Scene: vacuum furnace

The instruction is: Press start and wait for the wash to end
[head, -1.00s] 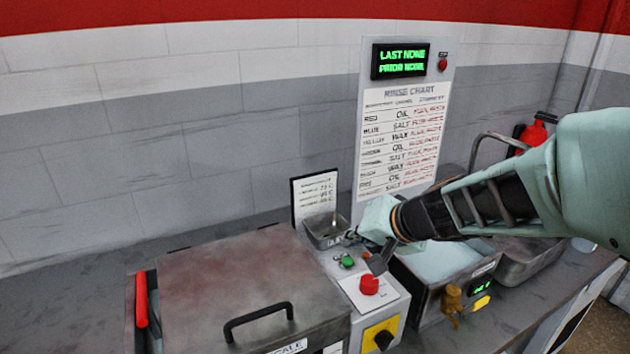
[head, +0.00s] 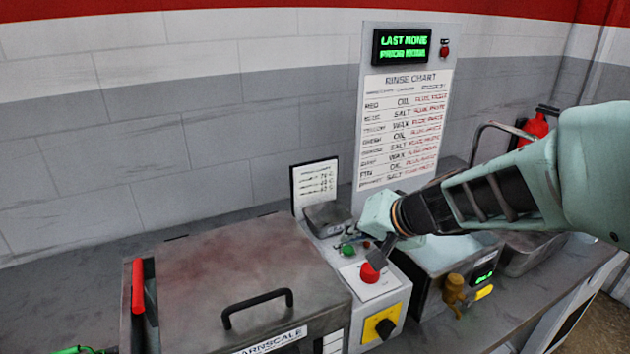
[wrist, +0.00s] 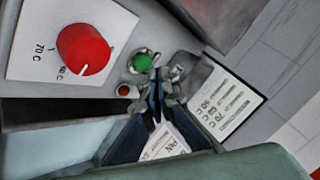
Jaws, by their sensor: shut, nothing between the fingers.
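The green button (head: 348,250) is on the grey control panel beside the lidded tank. It also shows in the wrist view (wrist: 141,62). My gripper (head: 378,250) is shut and empty over this panel. In the wrist view its closed fingertips (wrist: 156,78) are right beside the green button; I cannot tell whether they touch it. A red knob (head: 370,272) sits on a white plate marked with temperatures, and it is large in the wrist view (wrist: 82,50). A small orange-brown button (wrist: 123,90) is near the green one. The tank's metal lid (head: 225,275) is down.
A yellow plate with a black switch (head: 384,327) is on the panel's front. A rinse chart board (head: 403,130) stands behind, its green display (head: 401,45) reading "LAST NONE". A bath with a brass tap (head: 454,290) is to the right. A temperature card (head: 315,185) stands behind the panel.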

